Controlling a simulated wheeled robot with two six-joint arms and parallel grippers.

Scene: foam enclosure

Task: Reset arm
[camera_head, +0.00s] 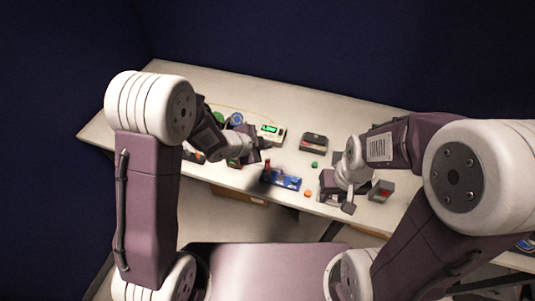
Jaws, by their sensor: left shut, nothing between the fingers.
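My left gripper (262,158) hangs over the middle of the white table (255,92), at the end of the arm from the left. It is shut and empty, close to a blue item (281,179) that has a small dark red upright part. My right gripper (338,201) is over the table's front part, right of the blue item. It is small and partly hidden by its own wrist, so I cannot tell whether its fingers are open or shut.
A device with a green display (271,132) and a dark box (313,143) stand behind the grippers. A small grey box with red inside (381,190) is right of my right gripper. An orange round piece (308,194) lies between the grippers. Dark blue walls enclose the table.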

